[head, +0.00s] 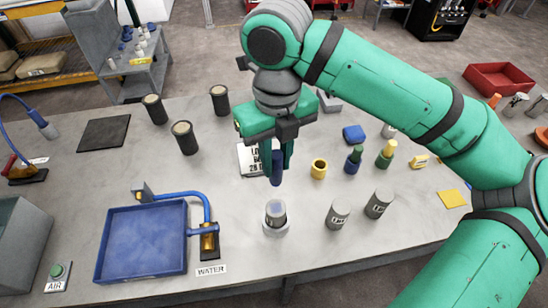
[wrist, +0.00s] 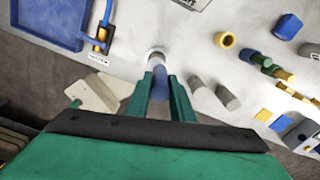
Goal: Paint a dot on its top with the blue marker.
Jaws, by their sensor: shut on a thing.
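My gripper (head: 277,158) is shut on a dark blue marker (head: 277,176), which points down. In the wrist view the marker (wrist: 160,80) sits between the two green fingers (wrist: 165,98). Below it a grey cylinder (head: 276,213) with a pale top stands upright in a whitish round holder (head: 275,230) near the table's front. The marker's lower end is above the cylinder's top with a small gap in the head view. In the wrist view the marker overlaps the cylinder and holder (wrist: 154,54), so any dot there cannot be made out.
Two labelled grey cylinders (head: 338,212) (head: 378,204) stand to the right. An empty-looking yellow cup (head: 319,168) and cups with green (head: 355,153) and yellow (head: 390,147) markers stand behind. A blue basin (head: 142,242) with a tap (head: 209,238) lies left. Three black canisters (head: 184,138) stand back left.

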